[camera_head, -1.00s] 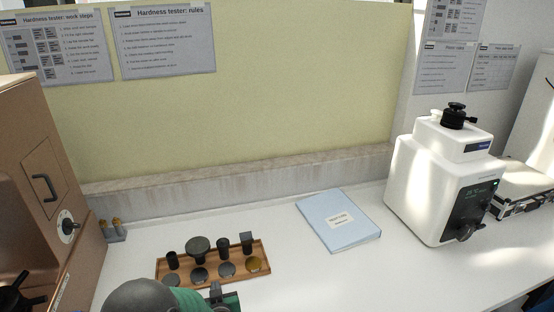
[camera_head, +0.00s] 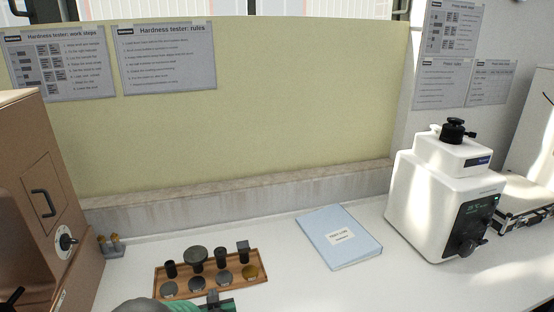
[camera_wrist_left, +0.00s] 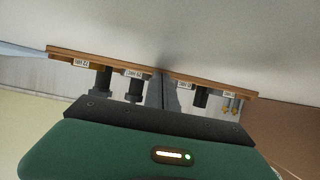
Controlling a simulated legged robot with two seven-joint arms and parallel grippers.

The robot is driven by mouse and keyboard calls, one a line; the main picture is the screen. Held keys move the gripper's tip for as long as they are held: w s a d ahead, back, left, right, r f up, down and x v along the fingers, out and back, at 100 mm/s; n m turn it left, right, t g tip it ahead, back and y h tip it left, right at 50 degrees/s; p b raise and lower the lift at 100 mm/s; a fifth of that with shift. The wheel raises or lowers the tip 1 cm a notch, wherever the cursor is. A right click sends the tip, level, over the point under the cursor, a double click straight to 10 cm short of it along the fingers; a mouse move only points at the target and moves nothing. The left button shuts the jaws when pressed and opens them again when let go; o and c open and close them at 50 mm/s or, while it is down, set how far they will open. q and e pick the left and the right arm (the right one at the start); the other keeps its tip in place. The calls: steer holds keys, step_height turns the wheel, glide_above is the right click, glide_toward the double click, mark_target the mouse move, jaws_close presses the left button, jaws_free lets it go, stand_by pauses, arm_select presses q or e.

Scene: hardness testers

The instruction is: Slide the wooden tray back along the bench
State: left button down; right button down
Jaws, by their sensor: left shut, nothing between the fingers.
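The wooden tray (camera_head: 262,276) lies on the white bench at the lower middle of the head view. It holds several dark cylinders and flat discs, with a yellowish disc at its right end. My left gripper (camera_head: 213,297) is shut and empty at the middle of the tray's front edge, and seems to touch it. In the left wrist view the tray's labelled front edge (camera_wrist_left: 105,68) crosses the top, upside down, and my gripper's fingers (camera_wrist_left: 163,88) reach up to it. The gripper body hides part of the tray there. My right gripper is out of view.
A blue folder (camera_head: 338,237) lies right of the tray. A white hardness tester (camera_head: 440,205) stands further right, a brown machine (camera_head: 40,195) at left. Small pegs (camera_head: 111,245) stand behind the tray's left end. Clear bench lies between tray and back ledge (camera_head: 240,195).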

arm_select(q)
steer(key=shift+w+a, duration=0.2)
steer(key=shift+w, duration=0.3)
steer(key=shift+w+a, duration=0.15)
steer(key=shift+w, duration=0.3)
steer(key=shift+s+d, duration=0.15)
steer(key=shift+s, duration=0.45)
step_height(320, 180, up, 11)
steer(key=p, duration=0.9)
steer(key=s+d+p, duration=0.1)
steer(key=s+d, duration=0.2)
steer(key=s, duration=0.6)
steer(key=shift+s, duration=0.25)
